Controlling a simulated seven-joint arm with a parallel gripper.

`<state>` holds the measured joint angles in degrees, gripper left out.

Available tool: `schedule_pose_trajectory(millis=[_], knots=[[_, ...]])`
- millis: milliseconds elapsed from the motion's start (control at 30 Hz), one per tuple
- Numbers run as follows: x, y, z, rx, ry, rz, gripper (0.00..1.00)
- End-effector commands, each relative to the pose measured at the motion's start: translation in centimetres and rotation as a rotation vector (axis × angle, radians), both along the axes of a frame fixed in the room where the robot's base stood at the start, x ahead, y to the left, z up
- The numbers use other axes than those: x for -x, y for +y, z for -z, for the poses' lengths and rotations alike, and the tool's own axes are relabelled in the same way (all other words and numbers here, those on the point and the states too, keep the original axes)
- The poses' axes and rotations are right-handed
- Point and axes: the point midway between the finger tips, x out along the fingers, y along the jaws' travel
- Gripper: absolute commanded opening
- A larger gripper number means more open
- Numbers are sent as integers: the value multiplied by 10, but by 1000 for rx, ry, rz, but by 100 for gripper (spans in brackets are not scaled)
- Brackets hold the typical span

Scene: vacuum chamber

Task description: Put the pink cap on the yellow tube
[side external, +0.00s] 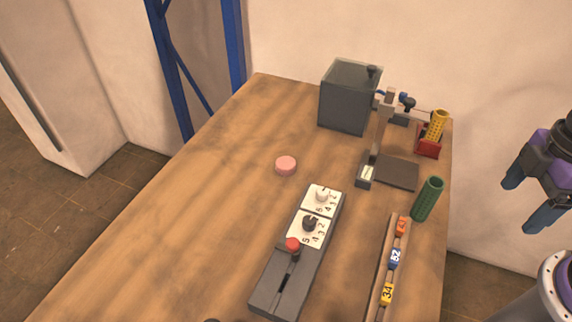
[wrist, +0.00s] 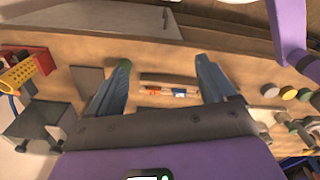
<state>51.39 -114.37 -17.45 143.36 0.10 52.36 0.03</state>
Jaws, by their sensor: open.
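The pink cap (side external: 286,166) lies flat on the wooden table, left of the middle in the side view, with nothing touching it. I cannot pick it out in the wrist view. The yellow tube (side external: 438,124), with a dotted surface, stands in a red holder (side external: 428,147) at the table's far right. The tube also shows at the left edge of the wrist view (wrist: 18,74). My gripper (side external: 522,203) is open and empty, off the table's right edge in the side view and well apart from cap and tube. Its two fingers spread wide in the wrist view (wrist: 163,62).
A green tube (side external: 427,199) stands at the table's right edge. A grey box (side external: 350,97) and a stand with a dark plate (side external: 397,173) are behind. A control box with knobs (side external: 297,255) and a rail of numbered blocks (side external: 389,270) are in front. The left table is clear.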

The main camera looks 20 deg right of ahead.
Motion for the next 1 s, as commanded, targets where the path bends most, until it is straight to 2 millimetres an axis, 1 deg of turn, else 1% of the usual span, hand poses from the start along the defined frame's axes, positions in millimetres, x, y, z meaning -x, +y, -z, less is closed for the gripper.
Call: schedule_pose_trajectory(millis=[167, 233, 267, 367, 467, 500, 667, 700, 900, 967, 1000], knots=[[-1, 1, 0, 0, 0, 3, 84], [-5, 5, -2, 0, 1, 25, 84], [-8, 8, -3, 0, 2, 41, 84], [-25, 25, -9, 0, 3, 138, 84], [-52, 51, -17, 1, 7, 290, 84], [-64, 62, -21, 0, 9, 356, 84], [-112, 104, -30, 2, 15, 622, 84], [-124, 114, -32, 1, 16, 688, 84], [-183, 160, -37, 2, 23, 1020, 84], [-201, 173, -37, 4, 25, 1119, 84], [-213, 181, -37, 2, 26, 1186, 84]])
